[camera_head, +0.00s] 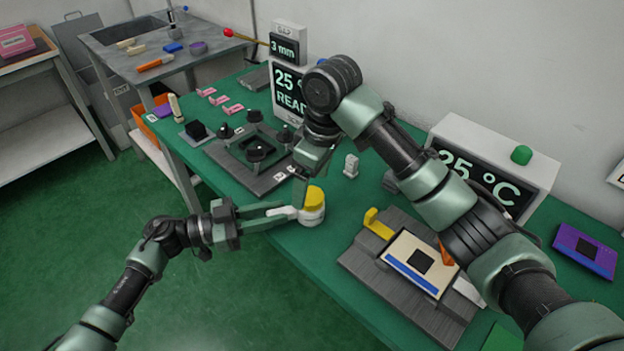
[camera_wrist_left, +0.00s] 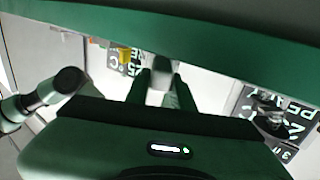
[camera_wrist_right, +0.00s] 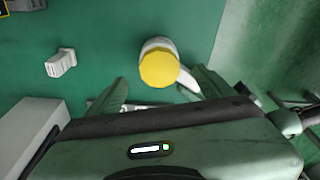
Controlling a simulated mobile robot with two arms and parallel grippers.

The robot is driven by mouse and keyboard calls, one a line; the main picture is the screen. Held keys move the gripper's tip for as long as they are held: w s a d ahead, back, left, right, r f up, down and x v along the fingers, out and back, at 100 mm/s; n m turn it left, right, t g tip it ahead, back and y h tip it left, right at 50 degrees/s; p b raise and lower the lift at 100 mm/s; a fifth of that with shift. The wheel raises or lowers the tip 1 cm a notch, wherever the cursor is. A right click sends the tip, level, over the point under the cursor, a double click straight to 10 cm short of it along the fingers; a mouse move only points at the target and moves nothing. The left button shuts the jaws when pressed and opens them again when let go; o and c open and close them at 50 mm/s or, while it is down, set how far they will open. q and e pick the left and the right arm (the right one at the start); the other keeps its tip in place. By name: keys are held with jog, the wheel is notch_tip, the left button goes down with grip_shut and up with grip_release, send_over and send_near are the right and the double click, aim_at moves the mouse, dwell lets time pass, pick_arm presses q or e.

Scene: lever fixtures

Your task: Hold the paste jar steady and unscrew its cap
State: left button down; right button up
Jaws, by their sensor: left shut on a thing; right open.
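The paste jar is a small white jar (camera_head: 311,217) with a yellow cap (camera_head: 314,197), upright at the near edge of the green table. My left gripper (camera_head: 293,212) is shut on its white body from the left. In the left wrist view a pale shape (camera_wrist_left: 160,70), likely the jar body, sits between the fingers. My right gripper (camera_head: 308,180) is open above and beside the cap. In the right wrist view the yellow cap (camera_wrist_right: 159,69) lies ahead between the spread fingers, with no contact visible. The white body (camera_wrist_right: 157,43) shows behind it.
A small white block (camera_head: 351,165) stands behind the jar. A grey fixture (camera_head: 254,152) with black knobs is to the left. A grey slatted base (camera_head: 362,262) with a panel is to the right. A white 25 °C display box (camera_head: 480,165) stands behind my right arm.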

aim_at(311, 195)
jog(key=shift+f, duration=0.1)
dwell(0.3)
jog(key=shift+f, duration=1.45)
jog(key=c, duration=1.6)
jog(key=n+g, duration=0.1)
jog(key=n, duration=0.4)
jog(key=shift+w+n, duration=0.1)
jog(key=shift+n, duration=0.2)
jog(key=shift+r, duration=0.3)
jog(key=shift+r, duration=0.6)
jog(key=shift+r, duration=0.25)
